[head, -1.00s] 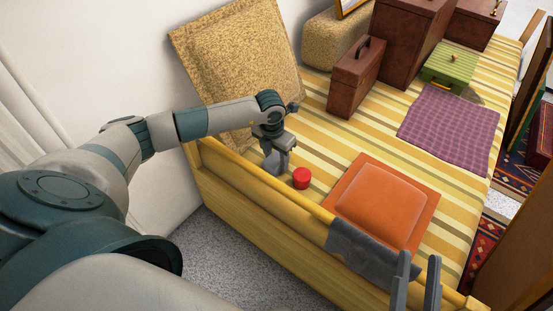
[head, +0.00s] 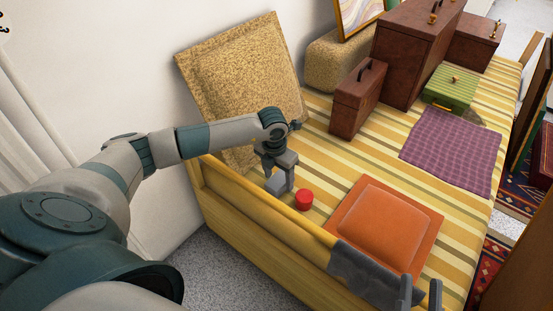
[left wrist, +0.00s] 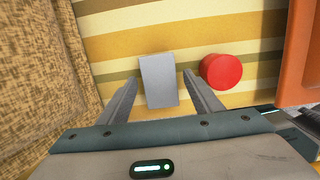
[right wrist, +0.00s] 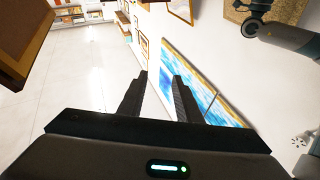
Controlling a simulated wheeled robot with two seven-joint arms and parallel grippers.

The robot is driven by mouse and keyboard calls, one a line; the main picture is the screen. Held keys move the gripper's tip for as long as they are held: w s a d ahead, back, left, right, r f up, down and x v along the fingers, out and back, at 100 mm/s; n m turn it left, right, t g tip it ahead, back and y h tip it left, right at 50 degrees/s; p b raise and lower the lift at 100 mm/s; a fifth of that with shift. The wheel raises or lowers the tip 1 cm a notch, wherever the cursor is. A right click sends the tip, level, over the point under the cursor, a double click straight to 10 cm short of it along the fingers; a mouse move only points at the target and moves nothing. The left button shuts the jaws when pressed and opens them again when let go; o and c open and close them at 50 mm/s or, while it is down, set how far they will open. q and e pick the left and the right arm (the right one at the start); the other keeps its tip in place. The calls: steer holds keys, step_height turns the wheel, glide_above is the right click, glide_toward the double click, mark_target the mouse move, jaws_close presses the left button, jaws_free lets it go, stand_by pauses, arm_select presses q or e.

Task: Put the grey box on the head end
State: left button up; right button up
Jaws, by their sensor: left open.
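The grey box (left wrist: 158,82) shows in the left wrist view on the yellow striped bed cover. It lies between the spread fingers of my left gripper (left wrist: 160,77), with a gap on each side, and reaches past the fingertips. In the head view my left gripper (head: 280,187) points down at the bed's near end, beside the wooden end board; I cannot clearly separate the box from the fingers there. My right gripper (head: 420,291) is open and empty at the lower right of the head view, and it also shows in the right wrist view (right wrist: 159,75).
A red cylinder (head: 304,199) stands just right of my left gripper. An orange cushion (head: 386,222) lies further right, with a grey cloth (head: 370,275) over the end board (head: 270,222). A tan cushion (head: 240,75) leans on the wall. Brown cases (head: 357,100) stand further along the bed.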

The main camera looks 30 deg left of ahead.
mark_target(276, 182)
arm_select(q)
step_height(276, 182, up, 10)
steer(key=s+p, duration=0.1)
steer(key=shift+s+p, duration=0.15)
steer(key=shift+p, duration=0.15)
arm_select(e)
step_height(276, 182, down, 6)
steer(key=w+g+h, duration=0.1)
steer(key=g, duration=0.2)
steer(key=shift+w+d+g, duration=0.35)
steer(key=shift+w+g, duration=0.05)
arm_select(q)
steer(key=shift+r, duration=0.1)
